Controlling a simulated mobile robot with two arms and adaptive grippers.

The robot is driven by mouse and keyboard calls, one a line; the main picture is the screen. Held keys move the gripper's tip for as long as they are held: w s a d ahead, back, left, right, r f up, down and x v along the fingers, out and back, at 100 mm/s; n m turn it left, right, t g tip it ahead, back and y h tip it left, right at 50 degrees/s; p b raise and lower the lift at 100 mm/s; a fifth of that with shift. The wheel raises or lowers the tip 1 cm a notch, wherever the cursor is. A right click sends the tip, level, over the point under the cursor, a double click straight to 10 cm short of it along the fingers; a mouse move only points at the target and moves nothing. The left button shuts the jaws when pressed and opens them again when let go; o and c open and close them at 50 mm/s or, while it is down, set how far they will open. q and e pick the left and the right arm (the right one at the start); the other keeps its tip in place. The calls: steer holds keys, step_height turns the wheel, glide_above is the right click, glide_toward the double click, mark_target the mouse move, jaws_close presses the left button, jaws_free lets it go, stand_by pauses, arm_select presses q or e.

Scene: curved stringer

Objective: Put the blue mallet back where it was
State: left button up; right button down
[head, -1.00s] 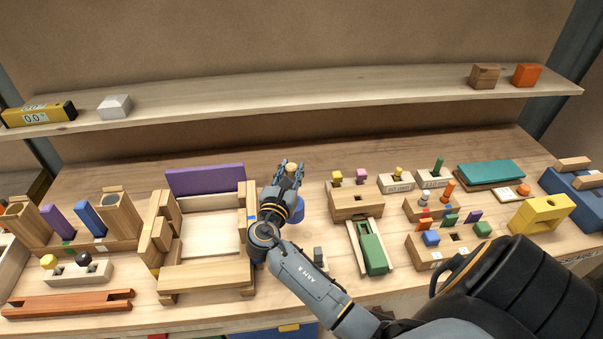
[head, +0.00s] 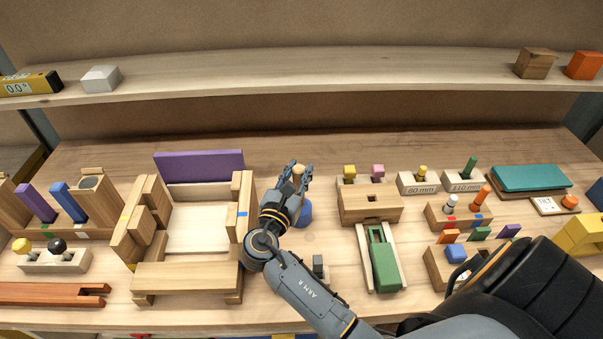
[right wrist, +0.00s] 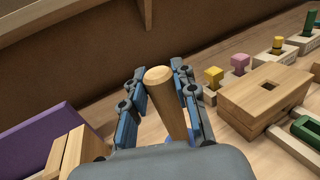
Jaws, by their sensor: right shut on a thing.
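The blue mallet has a pale wooden handle that stands up, and a blue head (head: 305,214) below it, partly hidden by my gripper. My right gripper (head: 299,180) is shut around the handle, between the wooden frame and the small wooden box. In the right wrist view the handle (right wrist: 167,105) rises between the two fingers of my right gripper (right wrist: 160,98), with its round end up and slightly tilted. The blue head is mostly hidden there. I cannot tell whether the head touches the bench. My left gripper is not in view.
A wooden frame (head: 147,277) with a purple panel (head: 199,167) stands left of the mallet. A wooden box (head: 370,206) with a green sliding piece (head: 384,265) is on the right. A small grey block (head: 318,266) lies in front. A shelf (head: 300,80) spans the back.

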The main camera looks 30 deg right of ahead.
steer(key=shift+s+a, duration=0.15)
steer(key=shift+a, duration=0.2)
steer(key=c, duration=1.1)
jaws_free()
steer(key=shift+a+f, duration=0.1)
steer(key=shift+a, duration=0.1)
steer(key=shift+o, duration=0.3)
steer(key=shift+d, duration=0.1)
steer(key=shift+s, duration=0.1)
arm_select(q)
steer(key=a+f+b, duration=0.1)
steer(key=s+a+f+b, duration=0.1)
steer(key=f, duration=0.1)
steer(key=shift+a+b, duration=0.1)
steer(key=shift+b, duration=0.3)
arm_select(e)
steer(key=v, duration=1.2)
steer(key=shift+r, duration=0.2)
